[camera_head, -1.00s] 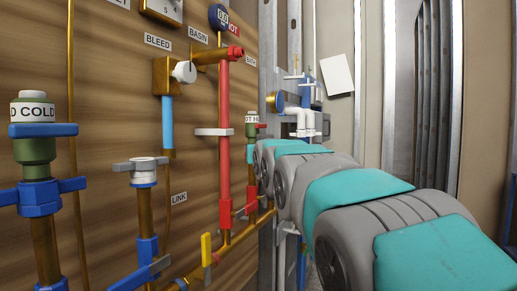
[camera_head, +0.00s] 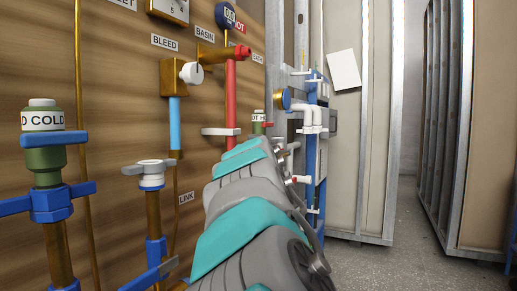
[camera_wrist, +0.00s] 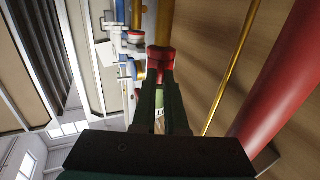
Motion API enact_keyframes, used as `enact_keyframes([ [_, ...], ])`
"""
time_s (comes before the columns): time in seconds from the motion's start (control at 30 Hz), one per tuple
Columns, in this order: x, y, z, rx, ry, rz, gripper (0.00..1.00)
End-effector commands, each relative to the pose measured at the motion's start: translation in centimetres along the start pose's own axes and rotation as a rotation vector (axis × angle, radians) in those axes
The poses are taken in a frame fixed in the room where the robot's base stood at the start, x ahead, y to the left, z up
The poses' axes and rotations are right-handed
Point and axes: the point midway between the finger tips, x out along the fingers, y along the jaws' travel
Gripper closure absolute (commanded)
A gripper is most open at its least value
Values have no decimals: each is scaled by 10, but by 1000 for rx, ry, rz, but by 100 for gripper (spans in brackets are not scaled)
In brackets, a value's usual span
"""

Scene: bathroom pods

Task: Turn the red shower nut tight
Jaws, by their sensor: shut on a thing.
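In the wrist view, a red nut (camera_wrist: 160,57) sits at the end of my dark fingers, with a brass pipe (camera_wrist: 166,22) running on beyond it. My gripper (camera_wrist: 161,79) is shut on the red nut, with a finger on each side. The nut's lower part is hidden between the fingers. In the head view, my own arm hides the gripper and the held nut, so how far the nut is turned does not show.
A thick red pipe (camera_wrist: 285,80) and a thin brass pipe (camera_wrist: 232,70) run close to the right. In the head view, the cold valve (camera_head: 44,150), bleed valve (camera_head: 178,78) and white-handled valve (camera_head: 150,172) stand left of my arm. Open floor (camera_head: 370,262) lies right.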

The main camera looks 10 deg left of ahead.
Motion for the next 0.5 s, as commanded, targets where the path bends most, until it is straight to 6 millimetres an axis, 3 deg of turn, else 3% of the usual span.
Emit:
enact_keyframes([
  [0.37,-1,-1,-2,0,4,-1,100],
  [0.4,-1,-1,-2,0,4,-1,86],
  [0.5,-1,-1,-2,0,4,-1,74],
])
